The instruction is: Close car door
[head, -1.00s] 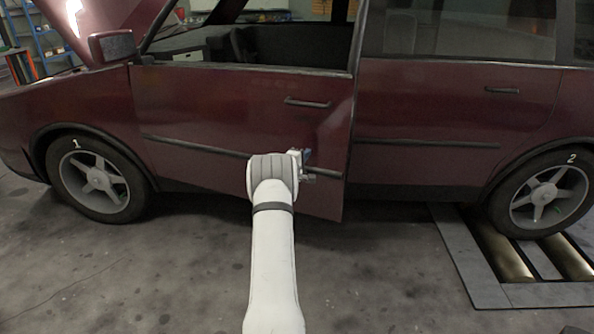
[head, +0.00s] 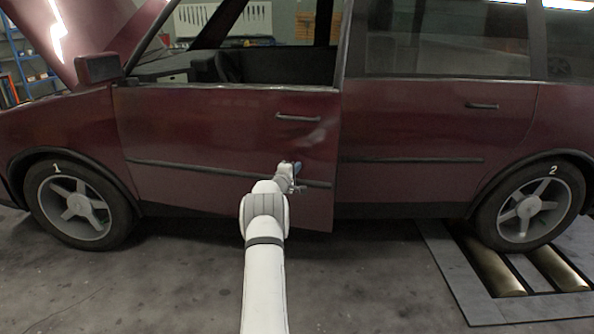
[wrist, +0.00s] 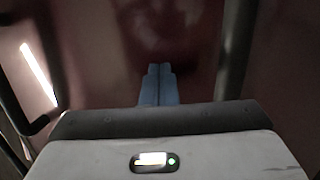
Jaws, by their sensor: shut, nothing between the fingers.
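The dark red front car door (head: 215,130) is ajar. Its rear edge stands out from the body, its lower corner hangs below the sill, and its trim strip does not line up with the rear door's. The door handle (head: 298,118) is near the rear edge. My gripper (head: 298,168) is shut and empty, at the outer face of the door below the handle, near the rear edge. In the wrist view its blue fingers (wrist: 158,84) are together and point at a dark red surface. I cannot tell whether the fingertips touch it.
The rear door (head: 430,130) appears flush with the body. The front wheel (head: 78,205) is at left. The rear wheel (head: 527,205) is at right beside metal rollers (head: 490,265). The raised hood (head: 70,35) and side mirror (head: 97,68) are at upper left. The floor before the door is clear.

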